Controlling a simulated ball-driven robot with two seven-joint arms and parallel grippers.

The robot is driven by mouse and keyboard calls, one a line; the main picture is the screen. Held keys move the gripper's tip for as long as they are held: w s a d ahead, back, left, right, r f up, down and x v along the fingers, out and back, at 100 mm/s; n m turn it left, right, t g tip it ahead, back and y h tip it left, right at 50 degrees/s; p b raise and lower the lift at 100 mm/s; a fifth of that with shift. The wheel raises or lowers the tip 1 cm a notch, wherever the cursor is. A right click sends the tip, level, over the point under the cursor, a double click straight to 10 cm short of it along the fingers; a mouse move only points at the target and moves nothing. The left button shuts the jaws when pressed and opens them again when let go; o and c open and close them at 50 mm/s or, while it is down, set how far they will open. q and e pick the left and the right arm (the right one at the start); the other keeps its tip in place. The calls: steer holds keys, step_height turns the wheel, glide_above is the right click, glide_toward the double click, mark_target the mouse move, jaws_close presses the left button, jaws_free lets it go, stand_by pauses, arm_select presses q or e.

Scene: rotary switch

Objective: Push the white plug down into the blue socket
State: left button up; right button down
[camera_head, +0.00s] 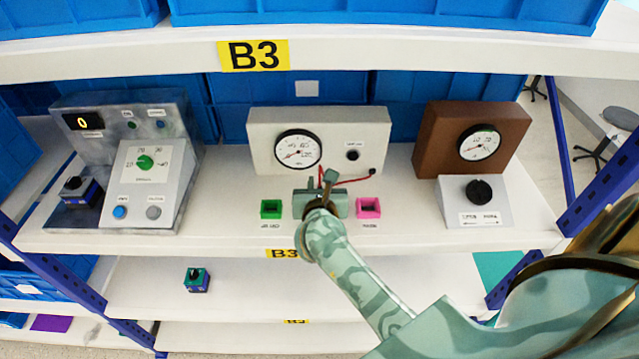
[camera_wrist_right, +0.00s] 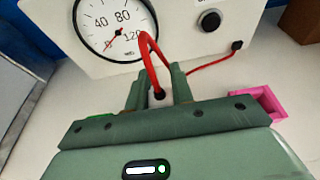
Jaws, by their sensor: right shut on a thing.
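My right gripper (camera_head: 320,190) is over the middle shelf, between a green socket and a pink socket. In the right wrist view its fingers (camera_wrist_right: 158,92) are shut on the white plug (camera_wrist_right: 157,99), which has a red cable on its top. In the head view the plug is hidden behind my gripper and wrist. I see no blue socket in either view; the space directly under my gripper is hidden. I cannot tell whether the plug touches anything below. My left gripper is not in view.
The green socket (camera_head: 271,209) and the pink socket (camera_head: 368,207) flank my gripper. Behind stands a white gauge box (camera_head: 263,125), where the red cable (camera_wrist_right: 213,60) ends. A grey panel (camera_head: 105,111) stands left; a brown gauge box (camera_head: 440,150) and black knob (camera_head: 479,191) stand right.

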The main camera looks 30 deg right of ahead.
steer(key=shift+f+b, duration=0.95)
steer(key=shift+f, duration=0.25)
steer(key=c, duration=1.1)
jaws_free()
steer(key=shift+c, duration=0.2)
steer(key=shift+a, duration=0.1)
